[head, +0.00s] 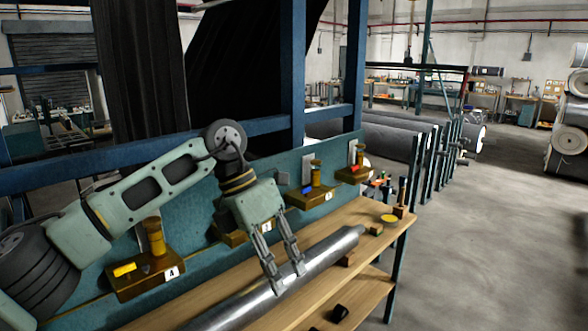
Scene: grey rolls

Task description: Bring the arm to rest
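My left arm (150,188) comes in from the left and reaches over the workbench, bent at a dark round joint. The fingertips overlap a shiny metal roll (325,252) lying lengthwise on the wooden bench (385,232). I cannot tell whether they touch it. Part of the roll is hidden behind the fingers. My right gripper is not in view.
A blue post (292,75) and rail stand behind. Small blocks and a yellow disc (388,218) lie at the bench's far end. Open floor (500,250) is at right.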

